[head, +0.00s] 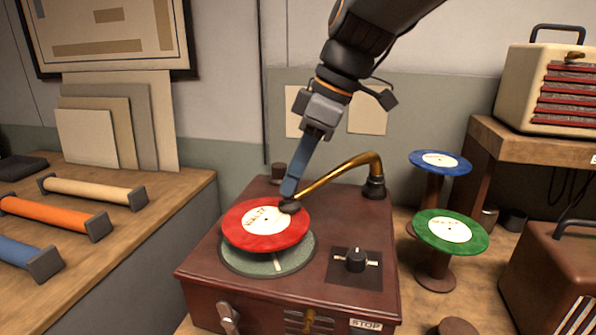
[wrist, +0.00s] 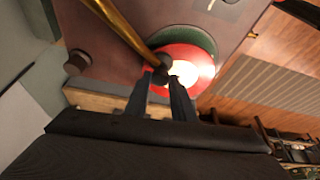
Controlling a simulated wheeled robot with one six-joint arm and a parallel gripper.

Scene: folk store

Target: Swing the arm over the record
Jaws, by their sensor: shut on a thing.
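A red record (head: 262,226) with a cream label lies on the green turntable platter (head: 268,262) of a dark red wooden player (head: 215,266). A brass tone arm (head: 340,172) curves from its dark pivot at the back right, and its dark head (head: 289,206) is over the record's right part. My gripper (head: 288,192) is shut on the tone arm's head end, above the record. In the wrist view the brass arm (wrist: 122,24) runs to the dark head (wrist: 163,60) between my fingertips (wrist: 163,76), over the red record (wrist: 202,68). I cannot tell whether the head touches the record.
A blue record (head: 440,162) and a green record (head: 450,232) rest on stands at the right. The player has a knob (head: 356,259), a front crank (head: 229,318) and a STOP label. Coloured rolls (head: 55,216) lie on the left counter.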

